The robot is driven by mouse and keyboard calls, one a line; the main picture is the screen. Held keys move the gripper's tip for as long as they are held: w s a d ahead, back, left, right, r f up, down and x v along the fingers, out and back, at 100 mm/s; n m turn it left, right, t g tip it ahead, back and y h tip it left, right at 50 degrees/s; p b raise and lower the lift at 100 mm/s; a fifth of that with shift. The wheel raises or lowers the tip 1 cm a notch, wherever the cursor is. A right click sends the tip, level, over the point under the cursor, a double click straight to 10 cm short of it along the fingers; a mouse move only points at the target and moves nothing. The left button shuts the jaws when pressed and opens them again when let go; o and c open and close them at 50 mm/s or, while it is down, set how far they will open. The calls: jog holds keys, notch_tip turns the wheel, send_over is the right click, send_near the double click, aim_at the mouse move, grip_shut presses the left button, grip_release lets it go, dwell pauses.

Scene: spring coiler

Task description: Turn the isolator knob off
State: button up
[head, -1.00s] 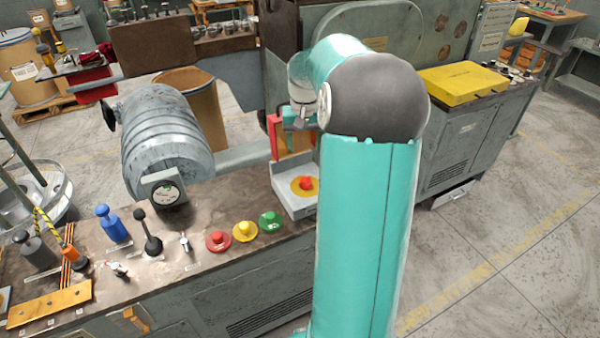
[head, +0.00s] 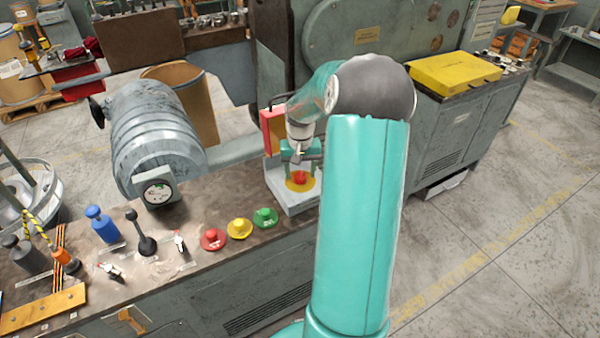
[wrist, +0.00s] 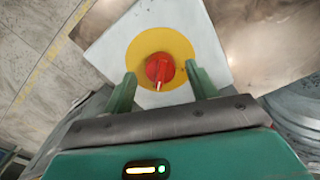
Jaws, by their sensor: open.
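The isolator knob (head: 299,178) is red and sits on a round yellow plate on a light grey box (head: 291,204) at the right end of the bench top. In the wrist view the red knob (wrist: 160,70) shows a raised grip bar with a pale mark pointing toward my gripper, on the yellow disc (wrist: 184,45). My gripper (wrist: 158,80) is open, with one green finger on each side of the knob and a gap to it on both sides. In the head view my gripper (head: 300,158) is just above the knob. Whether the fingers reach down to the knob's height I cannot tell.
Red (head: 213,240), yellow (head: 239,229) and green (head: 265,218) buttons stand left of the box. Further left are several small levers and a blue-handled one (head: 102,224). A red panel (head: 272,130) stands behind the box. A grey motor (head: 155,135) is at the back left.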

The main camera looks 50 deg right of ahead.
jog(key=shift+f, duration=0.6)
jog(key=shift+c, duration=0.2)
jog(key=c, duration=1)
jog(key=shift+o, duration=0.2)
